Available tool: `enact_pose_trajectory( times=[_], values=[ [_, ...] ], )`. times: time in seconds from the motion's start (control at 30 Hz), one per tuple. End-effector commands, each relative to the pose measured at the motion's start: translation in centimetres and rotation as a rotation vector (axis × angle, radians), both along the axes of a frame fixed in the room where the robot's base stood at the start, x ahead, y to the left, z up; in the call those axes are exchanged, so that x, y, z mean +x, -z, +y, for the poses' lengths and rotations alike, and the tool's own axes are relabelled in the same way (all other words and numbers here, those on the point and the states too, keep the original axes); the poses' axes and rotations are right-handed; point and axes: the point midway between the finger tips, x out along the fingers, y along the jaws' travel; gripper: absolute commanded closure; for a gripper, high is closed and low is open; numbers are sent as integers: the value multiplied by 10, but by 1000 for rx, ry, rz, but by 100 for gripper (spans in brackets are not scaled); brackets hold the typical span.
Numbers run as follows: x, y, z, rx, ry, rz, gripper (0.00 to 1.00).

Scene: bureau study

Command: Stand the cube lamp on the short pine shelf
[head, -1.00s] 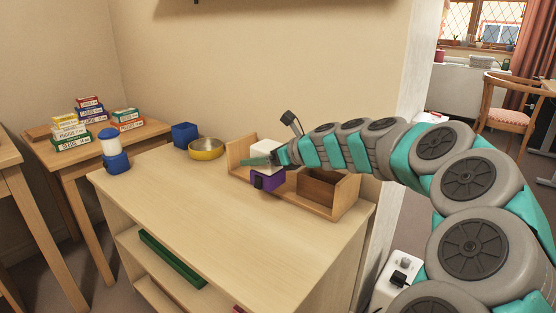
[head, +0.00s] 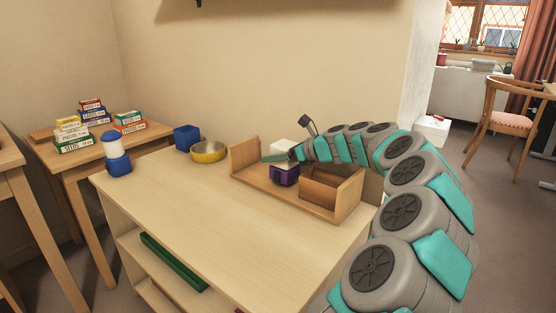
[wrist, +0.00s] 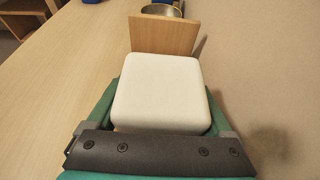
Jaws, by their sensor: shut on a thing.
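The cube lamp has a white block top (head: 283,147) and a purple base (head: 285,176). My gripper (head: 279,157) is shut on its white top, which shows between the green fingers in the wrist view (wrist: 162,92). The short pine shelf (head: 262,186) is a low board with upright ends, standing on the cabinet top. The lamp is upright over the shelf's board, between the left end and a brown box (head: 320,190) at the right. I cannot tell whether the base touches the board. The shelf's left end shows beyond the lamp in the wrist view (wrist: 163,37).
A yellow bowl (head: 208,152), a blue cube (head: 187,138) and a blue-and-white lamp (head: 115,155) stand left of the shelf. The wall is close behind. The cabinet top (head: 200,210) in front is clear. Small boxes (head: 73,138) are stacked on the left table.

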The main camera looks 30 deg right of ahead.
Motion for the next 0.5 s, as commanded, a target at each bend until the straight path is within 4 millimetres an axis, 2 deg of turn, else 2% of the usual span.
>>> enact_pose_trajectory(
  times=[0.1, 0.47, 0.5],
  values=[
    [0, 13, 0, 1, 0, -1, 88],
    [0, 15, 0, 1, 1, 0, 88],
    [0, 16, 0, 0, 1, 0, 12]
  ],
)
